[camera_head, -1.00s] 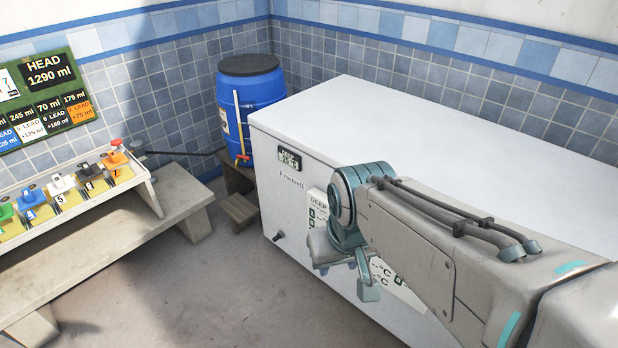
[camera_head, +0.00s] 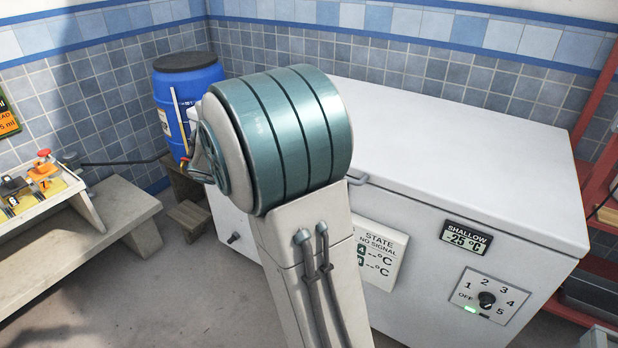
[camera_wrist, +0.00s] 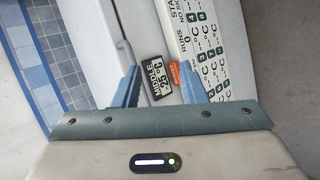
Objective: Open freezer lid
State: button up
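The white chest freezer (camera_head: 400,220) stands against the tiled wall. Its flat white lid (camera_head: 450,130) is shut in the head view. A small grey handle (camera_head: 358,181) shows at the lid's front edge, partly hidden by my arm. In the wrist view, my gripper (camera_wrist: 159,66) is open, its two blue fingers apart with nothing held between them. It faces the freezer front, where a MIDDLE display (camera_wrist: 155,78) and an orange label (camera_wrist: 174,73) show near the fingertips. The white lid (camera_wrist: 92,35) lies to the left there. My gripper is hidden behind my arm in the head view.
A blue barrel (camera_head: 187,95) stands left of the freezer on a wooden stand. A bench (camera_head: 115,225) is at the left. A red shelf (camera_head: 600,150) stands close to the freezer's right end. A control dial (camera_head: 487,299) is on the front. Floor is free at lower left.

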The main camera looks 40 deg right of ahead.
jog(key=w+d+f+n+t+h+b, duration=0.1)
jog(key=w+d+f+h+b, duration=0.15)
jog(key=w, duration=0.35)
jog(key=w+d+f+h+b, duration=0.2)
jog(key=w+f+h, duration=0.1)
jog(key=w, duration=0.2)
jog(key=shift+h, duration=0.25)
jog(key=d, duration=0.4)
jog(key=d+f, duration=0.1)
jog(key=d, duration=0.4)
jog(key=d+f, duration=0.1)
jog(key=d, duration=0.3)
jog(key=shift+d+f, duration=0.2)
grip_shut()
